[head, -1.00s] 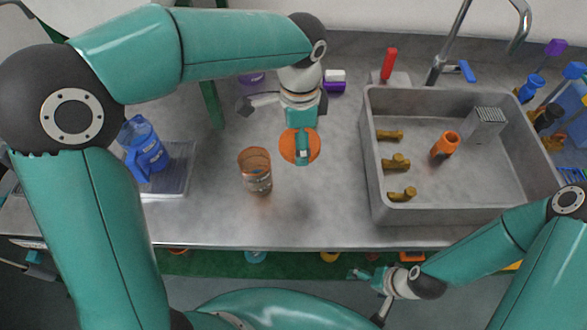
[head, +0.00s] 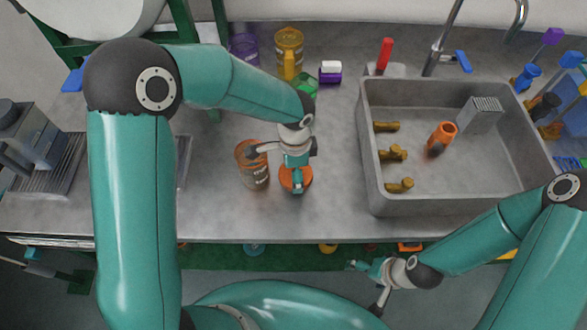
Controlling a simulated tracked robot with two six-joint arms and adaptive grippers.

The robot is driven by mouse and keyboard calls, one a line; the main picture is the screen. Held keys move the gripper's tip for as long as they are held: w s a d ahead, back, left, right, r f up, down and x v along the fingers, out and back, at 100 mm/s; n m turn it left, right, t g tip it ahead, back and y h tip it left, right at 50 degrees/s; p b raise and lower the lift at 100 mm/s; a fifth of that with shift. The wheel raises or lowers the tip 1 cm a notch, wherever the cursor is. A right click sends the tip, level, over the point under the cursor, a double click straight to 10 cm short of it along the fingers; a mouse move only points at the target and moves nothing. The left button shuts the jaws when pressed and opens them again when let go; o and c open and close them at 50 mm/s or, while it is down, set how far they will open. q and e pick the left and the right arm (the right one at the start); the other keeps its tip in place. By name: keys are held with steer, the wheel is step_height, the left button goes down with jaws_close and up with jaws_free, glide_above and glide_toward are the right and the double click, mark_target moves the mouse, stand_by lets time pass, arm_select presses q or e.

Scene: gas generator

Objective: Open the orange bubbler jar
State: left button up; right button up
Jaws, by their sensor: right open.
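The orange bubbler jar (head: 252,170) stands upright on the counter, left of the sink, and its top looks open. A round orange lid (head: 305,176) is right beside it, under my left gripper (head: 297,186). The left gripper points down with its fingers over the lid and appears shut on it; the far finger is hidden. I cannot tell whether the lid touches the counter. My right gripper (head: 357,266) is open and empty, in front of the counter's front edge.
A grey sink (head: 430,212) with several brown pieces and an orange cylinder (head: 441,138) is on the right. A yellow jar (head: 289,52), a purple jar (head: 243,47) and a purple-white block (head: 330,72) stand at the back. The counter in front of the lid is clear.

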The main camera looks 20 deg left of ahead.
arm_select(q)
steer(key=o, duration=1.1)
